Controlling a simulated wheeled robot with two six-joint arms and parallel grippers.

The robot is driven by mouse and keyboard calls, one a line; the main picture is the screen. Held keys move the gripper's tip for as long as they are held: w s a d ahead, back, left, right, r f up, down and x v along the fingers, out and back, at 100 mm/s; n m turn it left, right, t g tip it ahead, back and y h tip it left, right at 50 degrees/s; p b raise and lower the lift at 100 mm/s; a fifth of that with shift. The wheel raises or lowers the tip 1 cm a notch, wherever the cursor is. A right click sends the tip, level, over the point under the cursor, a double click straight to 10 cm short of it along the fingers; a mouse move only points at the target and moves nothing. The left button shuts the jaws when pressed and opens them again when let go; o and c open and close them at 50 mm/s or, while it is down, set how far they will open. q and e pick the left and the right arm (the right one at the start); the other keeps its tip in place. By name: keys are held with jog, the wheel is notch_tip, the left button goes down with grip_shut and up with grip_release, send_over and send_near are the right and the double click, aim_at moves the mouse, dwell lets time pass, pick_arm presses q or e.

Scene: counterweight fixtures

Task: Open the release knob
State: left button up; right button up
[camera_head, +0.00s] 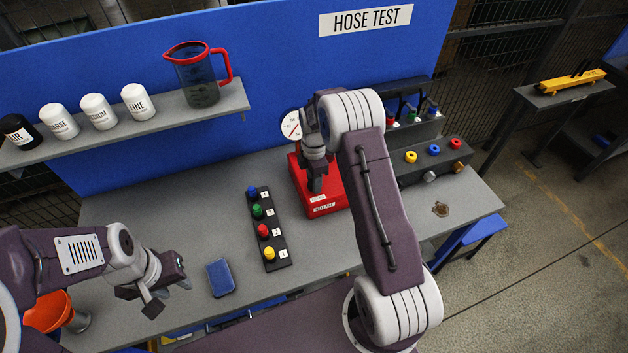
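A red box (328,203) with a label reading RELEASE on its front stands on the grey bench, below a round white gauge (291,126). My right gripper (316,186) points down over the top of the red box. The release knob cannot be made out; the gripper and wrist cover that part of the box. Whether the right fingers are apart or closed on something is not clear. My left gripper (168,294) is open and empty above the bench's left front, well away from the red box.
A black strip (268,229) with blue, green, red and yellow knobs lies left of the red box. A blue case (220,278) lies near the front edge. A grey fixture (428,160) with coloured fittings stands at right. A shelf (150,121) holds jars and a jug.

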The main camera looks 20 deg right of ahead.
jog(key=shift+o, duration=1.2)
notch_tip(320, 180, up, 9)
jog(key=b, duration=0.2)
jog(key=shift+s, duration=0.1)
